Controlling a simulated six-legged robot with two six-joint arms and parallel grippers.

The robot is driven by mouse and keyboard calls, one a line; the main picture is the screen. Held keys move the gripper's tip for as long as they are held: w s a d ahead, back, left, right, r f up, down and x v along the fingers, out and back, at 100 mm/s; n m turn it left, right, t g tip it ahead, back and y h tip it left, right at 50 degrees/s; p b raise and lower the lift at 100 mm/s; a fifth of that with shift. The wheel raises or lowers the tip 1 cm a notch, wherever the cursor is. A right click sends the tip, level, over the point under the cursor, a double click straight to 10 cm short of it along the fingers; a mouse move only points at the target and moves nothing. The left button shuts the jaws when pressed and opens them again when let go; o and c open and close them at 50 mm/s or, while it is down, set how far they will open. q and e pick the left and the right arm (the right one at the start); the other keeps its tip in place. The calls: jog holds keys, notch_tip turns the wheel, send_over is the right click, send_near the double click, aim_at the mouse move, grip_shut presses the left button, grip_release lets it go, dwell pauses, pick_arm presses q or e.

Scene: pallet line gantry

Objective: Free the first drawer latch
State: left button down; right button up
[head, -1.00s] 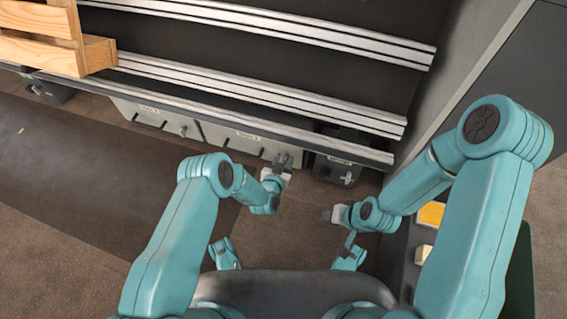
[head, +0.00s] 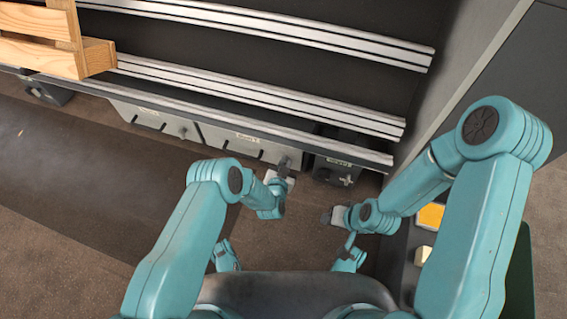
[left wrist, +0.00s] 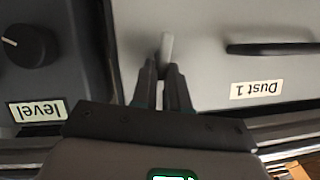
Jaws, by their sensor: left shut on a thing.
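The grey drawer front labelled "Dust 1" (left wrist: 215,60) fills the right of the left wrist view, upside down, with a dark slot-like handle (left wrist: 275,48). Its latch, a small pale grey lever (left wrist: 166,47), stands nearly upright in that picture. My left gripper (left wrist: 163,72) is shut on the latch's near end. In the head view my left gripper (head: 285,168) is at the right end of the drawer front (head: 240,143), hiding the latch. My right gripper (head: 327,217) is over the floor, away from the drawers; its jaw gap is unclear.
A dark box labelled "level" with a knob (left wrist: 30,46) sits close beside the drawer; it also shows in the head view (head: 335,171). Another grey drawer (head: 155,118) is to the left. Rails (head: 250,95) run above. A wooden pallet (head: 60,45) is upper left.

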pick_arm(q)
jog(key=shift+s+d+f+m+t+y, duration=0.1)
jog(key=shift+d+f+m+t+y, duration=0.15)
jog(key=shift+m+y, duration=0.35)
jog(key=shift+s+d+m+t+y, duration=0.15)
jog(key=shift+m+t+y, duration=0.2)
jog(key=shift+m, duration=0.45)
jog(key=shift+w, duration=0.1)
jog(key=c, duration=1.1)
grip_release()
jog(key=shift+r, duration=0.1)
pick_arm(e)
jog(key=shift+r, duration=0.1)
pick_arm(q)
jog(key=p+v, duration=0.8)
jog(key=v, duration=0.8)
pick_arm(e)
jog(key=s+a+r+g, duration=0.1)
jog(key=s+r+g, duration=0.1)
jog(key=s+r, duration=0.3)
notch_tip(320, 180, up, 3)
jog(key=shift+f+y, duration=0.15)
jog(key=shift+y, duration=0.15)
